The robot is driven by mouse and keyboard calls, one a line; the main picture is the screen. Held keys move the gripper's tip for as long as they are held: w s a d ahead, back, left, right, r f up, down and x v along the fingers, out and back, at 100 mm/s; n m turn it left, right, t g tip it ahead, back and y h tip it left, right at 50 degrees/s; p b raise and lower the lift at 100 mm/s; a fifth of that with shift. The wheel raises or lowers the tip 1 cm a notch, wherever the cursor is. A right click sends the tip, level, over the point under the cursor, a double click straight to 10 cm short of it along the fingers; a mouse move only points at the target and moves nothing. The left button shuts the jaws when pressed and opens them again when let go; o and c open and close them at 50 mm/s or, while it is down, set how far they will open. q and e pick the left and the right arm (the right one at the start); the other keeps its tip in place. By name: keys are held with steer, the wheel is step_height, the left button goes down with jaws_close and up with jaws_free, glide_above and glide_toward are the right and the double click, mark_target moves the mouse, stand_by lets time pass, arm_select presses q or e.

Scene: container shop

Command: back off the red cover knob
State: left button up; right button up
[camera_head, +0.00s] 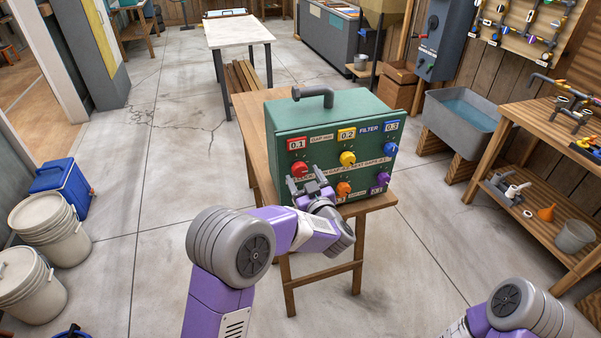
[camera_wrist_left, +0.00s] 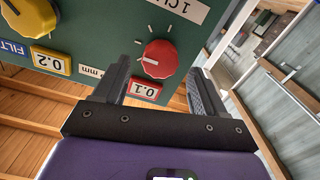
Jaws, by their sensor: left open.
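The red knob (camera_head: 299,169) is on the upper left of the front of the green box (camera_head: 329,106), under a red label reading 0.1. It also shows in the left wrist view (camera_wrist_left: 160,58), with a white pointer line and tick marks around it. My left gripper (camera_head: 303,181) is open in front of the panel, close to the red knob. In the left wrist view its fingers (camera_wrist_left: 157,82) stand apart on either side of the 0.1 label, with the knob just beyond their tips. I cannot tell whether they touch it. Only part of my right arm shows; its gripper is out of view.
A yellow knob (camera_head: 347,158), a blue knob (camera_head: 390,150), an orange knob (camera_head: 343,189) and a purple knob (camera_head: 383,179) share the panel. The box stands on a wooden table (camera_head: 254,135). White buckets (camera_head: 48,225) stand at left. A shelf bench (camera_head: 545,135) is at right.

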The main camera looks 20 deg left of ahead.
mark_target(301, 172)
arm_select(q)
steer(key=shift+x, duration=1.75)
steer(key=c, duration=1)
steer(key=shift+b, duration=0.3)
